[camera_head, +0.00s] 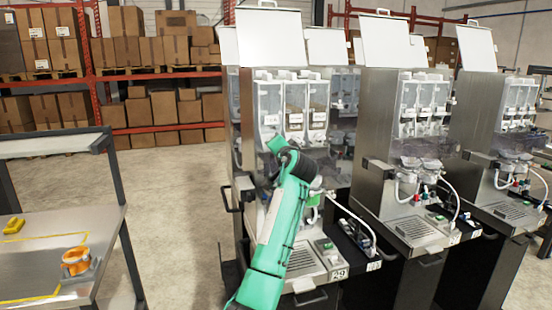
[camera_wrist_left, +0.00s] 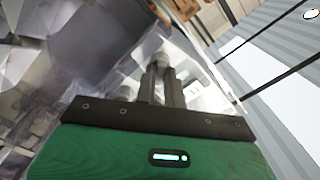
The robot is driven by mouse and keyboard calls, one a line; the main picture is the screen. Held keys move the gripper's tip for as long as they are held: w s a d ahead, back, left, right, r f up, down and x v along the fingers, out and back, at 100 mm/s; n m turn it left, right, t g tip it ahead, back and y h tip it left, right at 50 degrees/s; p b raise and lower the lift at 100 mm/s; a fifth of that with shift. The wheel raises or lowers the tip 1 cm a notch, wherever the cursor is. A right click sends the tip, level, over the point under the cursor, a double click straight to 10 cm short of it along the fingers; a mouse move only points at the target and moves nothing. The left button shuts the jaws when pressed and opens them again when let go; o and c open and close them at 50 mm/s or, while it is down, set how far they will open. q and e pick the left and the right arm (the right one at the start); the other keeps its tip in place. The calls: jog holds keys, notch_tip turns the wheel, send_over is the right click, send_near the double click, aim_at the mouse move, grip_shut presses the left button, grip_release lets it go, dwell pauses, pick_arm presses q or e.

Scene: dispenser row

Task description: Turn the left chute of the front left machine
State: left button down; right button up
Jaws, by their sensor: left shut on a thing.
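The front left machine (camera_head: 246,105) stands in the middle of the head view, a steel dispenser with clear bins and a raised lid. My green arm crosses in front of it and hides its chutes and my left gripper. In the left wrist view my left gripper (camera_wrist_left: 163,68) has its dark fingers close together, shut on a small greyish part that looks like the chute. The fingers cover most of this part, and I cannot tell its turn angle. My right gripper is in neither view.
More dispensers (camera_head: 378,120) stand in a row to the right. A steel table (camera_head: 50,255) at the left holds an orange ring-shaped item (camera_head: 76,261) and a yellow item (camera_head: 14,226). Shelves of cardboard boxes (camera_head: 165,108) stand behind. The floor between table and machines is clear.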

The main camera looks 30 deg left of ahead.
pick_arm(q)
jog(key=shift+f+n+b, duration=0.15)
jog(key=shift+n+b, duration=3.85)
jog(key=shift+n, duration=1.2)
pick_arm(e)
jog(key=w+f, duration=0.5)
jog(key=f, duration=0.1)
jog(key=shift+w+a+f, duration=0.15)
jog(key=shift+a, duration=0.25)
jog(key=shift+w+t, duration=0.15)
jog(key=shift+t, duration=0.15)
pick_arm(q)
jog(key=c, duration=1.5)
grip_release()
